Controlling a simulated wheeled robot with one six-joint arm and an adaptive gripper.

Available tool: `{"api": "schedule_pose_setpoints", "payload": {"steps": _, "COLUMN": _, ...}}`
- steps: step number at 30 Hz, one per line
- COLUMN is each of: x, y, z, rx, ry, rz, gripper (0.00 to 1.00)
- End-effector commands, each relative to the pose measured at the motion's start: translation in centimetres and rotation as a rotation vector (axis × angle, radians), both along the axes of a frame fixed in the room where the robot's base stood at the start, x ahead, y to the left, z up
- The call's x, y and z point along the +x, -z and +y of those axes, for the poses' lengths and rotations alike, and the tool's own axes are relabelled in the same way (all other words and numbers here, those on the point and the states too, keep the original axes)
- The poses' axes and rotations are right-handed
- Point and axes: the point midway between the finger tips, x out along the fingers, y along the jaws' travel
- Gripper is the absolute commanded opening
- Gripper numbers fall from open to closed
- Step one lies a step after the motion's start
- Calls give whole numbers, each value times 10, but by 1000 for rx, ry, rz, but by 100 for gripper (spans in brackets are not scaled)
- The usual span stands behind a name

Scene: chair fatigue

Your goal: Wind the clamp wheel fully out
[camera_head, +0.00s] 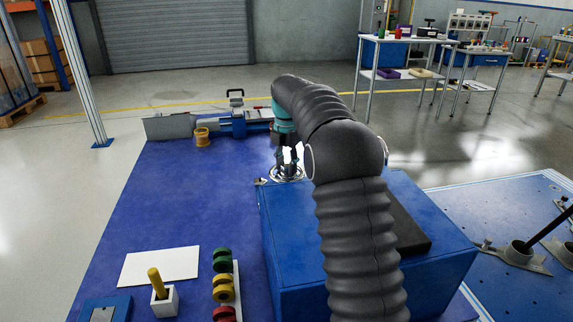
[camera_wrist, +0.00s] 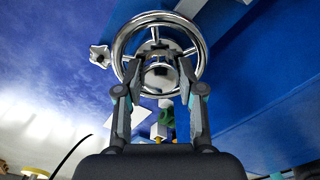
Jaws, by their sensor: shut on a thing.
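The clamp wheel (camera_wrist: 203,72) is a chrome handwheel with a round rim, spokes and a central hub. In the wrist view, my gripper (camera_wrist: 160,72) reaches into it, with one finger on each side of the hub. The jaws are shut on the wheel; the fingers hide part of the spokes and rim, so the exact contact is hard to see. In the head view, the wheel (camera_head: 287,174) shows small at the edge of the blue box (camera_head: 300,250), with my gripper (camera_head: 288,156) above it. My arm hides part of that area.
A small star-shaped knob (camera_wrist: 99,55) sits beside the wheel. The table's middle left is clear.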

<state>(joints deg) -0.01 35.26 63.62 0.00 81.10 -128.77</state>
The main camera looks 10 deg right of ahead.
Motion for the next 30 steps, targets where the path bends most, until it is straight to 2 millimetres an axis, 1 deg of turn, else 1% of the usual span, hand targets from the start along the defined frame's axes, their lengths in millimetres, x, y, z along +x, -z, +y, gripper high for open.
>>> {"api": "schedule_pose_setpoints", "payload": {"steps": 9, "x": 0, "y": 1, "z": 0, "rx": 0, "ry": -300, "rz": 1, "gripper": 3}}
{"api": "schedule_pose_setpoints", "payload": {"steps": 18, "x": 0, "y": 1, "z": 0, "rx": 1, "ry": -549, "rz": 2, "gripper": 3}}
{"api": "schedule_pose_setpoints", "payload": {"steps": 24, "x": 0, "y": 1, "z": 0, "rx": 1, "ry": -665, "rz": 2, "gripper": 3}}
{"api": "schedule_pose_setpoints", "payload": {"steps": 30, "x": -1, "y": 1, "z": 0, "rx": 1, "ry": -731, "rz": 2, "gripper": 3}}
